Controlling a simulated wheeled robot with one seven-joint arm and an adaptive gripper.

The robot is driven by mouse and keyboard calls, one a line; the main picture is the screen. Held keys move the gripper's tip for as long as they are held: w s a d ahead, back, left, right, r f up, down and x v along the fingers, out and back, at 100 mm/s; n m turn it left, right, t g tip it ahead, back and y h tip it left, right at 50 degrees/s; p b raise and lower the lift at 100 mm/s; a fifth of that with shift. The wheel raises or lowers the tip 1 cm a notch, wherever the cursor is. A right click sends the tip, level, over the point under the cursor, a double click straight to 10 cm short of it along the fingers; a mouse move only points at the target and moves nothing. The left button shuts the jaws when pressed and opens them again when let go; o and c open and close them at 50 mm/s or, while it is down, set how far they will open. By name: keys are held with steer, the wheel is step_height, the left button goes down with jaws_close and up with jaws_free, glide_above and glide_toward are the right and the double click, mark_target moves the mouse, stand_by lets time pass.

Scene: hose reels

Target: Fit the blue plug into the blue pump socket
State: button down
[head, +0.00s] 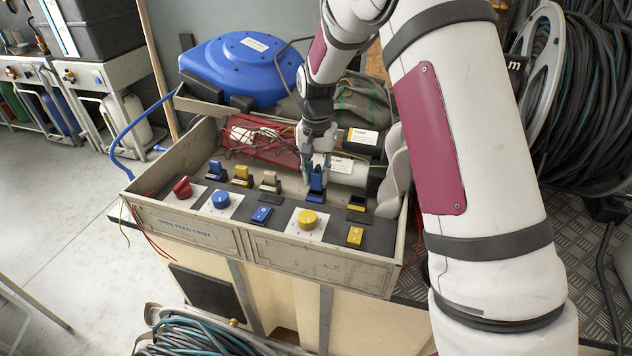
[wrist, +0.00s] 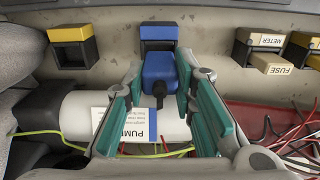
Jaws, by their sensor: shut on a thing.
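My gripper (head: 318,163) reaches down into the panel box, its teal-padded fingers shut on the blue plug (head: 316,180). In the wrist view the blue plug (wrist: 160,72) sits between the fingertips (wrist: 167,80), with a dark cable at its near end. The blue pump socket, a dark block with a blue top (wrist: 158,33), is straight ahead of the plug. In the head view the socket (head: 315,198) shows just below it. The plug's front end overlaps the socket's lower edge in the wrist view; I cannot tell whether it has entered.
A yellow-topped socket (wrist: 70,35) stands left of the blue one in the wrist view, and beige blocks (wrist: 265,40) stand right. A white cylinder labelled PUMP (wrist: 75,115) lies under the fingers. Red wires (head: 265,140), knobs (head: 221,200) and the box wall (head: 190,237) surround the area.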

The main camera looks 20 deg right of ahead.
mark_target(317, 172)
steer(key=shift+f, duration=1.3)
steer(key=shift+f, duration=0.1)
steer(key=c, duration=1.3)
jaws_free()
steer(key=shift+c, duration=0.2)
step_height(317, 172, up, 12)
steer(key=shift+s+r+p, duration=0.1)
steer(key=shift+r+p, duration=0.1)
steer(key=shift+p, duration=0.5)
